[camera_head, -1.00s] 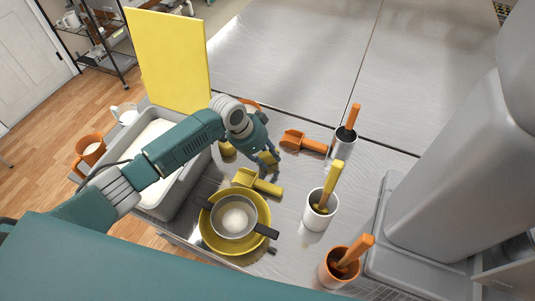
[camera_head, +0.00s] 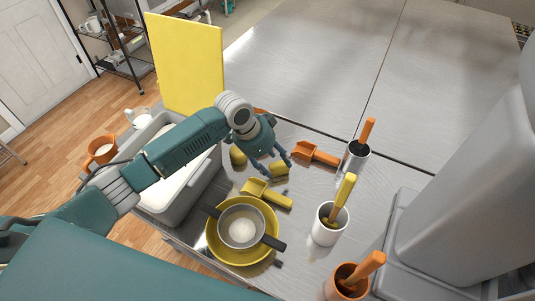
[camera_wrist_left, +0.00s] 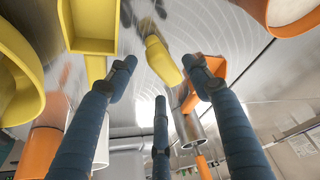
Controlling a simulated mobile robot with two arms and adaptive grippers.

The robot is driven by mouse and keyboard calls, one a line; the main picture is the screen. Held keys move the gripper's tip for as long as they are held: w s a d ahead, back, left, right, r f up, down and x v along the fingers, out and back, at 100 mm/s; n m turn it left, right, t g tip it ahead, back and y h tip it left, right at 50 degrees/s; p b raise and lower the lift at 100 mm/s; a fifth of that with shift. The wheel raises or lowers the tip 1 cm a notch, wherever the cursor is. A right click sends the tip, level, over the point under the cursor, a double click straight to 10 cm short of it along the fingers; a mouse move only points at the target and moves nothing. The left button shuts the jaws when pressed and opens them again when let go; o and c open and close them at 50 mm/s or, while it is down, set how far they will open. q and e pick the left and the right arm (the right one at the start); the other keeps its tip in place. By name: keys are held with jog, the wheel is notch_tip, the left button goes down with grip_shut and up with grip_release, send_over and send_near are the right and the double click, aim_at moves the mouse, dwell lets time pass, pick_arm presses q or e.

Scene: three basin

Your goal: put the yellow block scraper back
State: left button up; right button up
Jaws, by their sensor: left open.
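The yellow block scraper (camera_head: 280,170) appears as a small yellow block on the metal table, beyond the yellow scoop (camera_head: 278,198). In the left wrist view a yellow block with a narrower end (camera_wrist_left: 162,60) lies ahead of the fingers and looks like the same scraper. My left gripper (camera_head: 281,168) is open at the scraper, its fingers spread and partly covering it in the head view. In the left wrist view the fingers (camera_wrist_left: 160,80) show a gap to the block, and nothing is held between them. My right gripper is not in view.
An orange scoop (camera_head: 318,153) lies to the right. Metal (camera_head: 356,157), white (camera_head: 329,224) and orange (camera_head: 346,282) holders with handled tools stand along the right. A yellow bowl (camera_head: 213,243) holding a pot is in front. A grey basin (camera_head: 203,186) and yellow board (camera_head: 188,65) stand left.

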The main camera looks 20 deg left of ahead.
pick_arm(q)
jog(key=b+v, duration=0.2)
jog(key=v, duration=0.6)
jog(key=shift+r, duration=0.2)
jog(key=shift+s+f, duration=0.1)
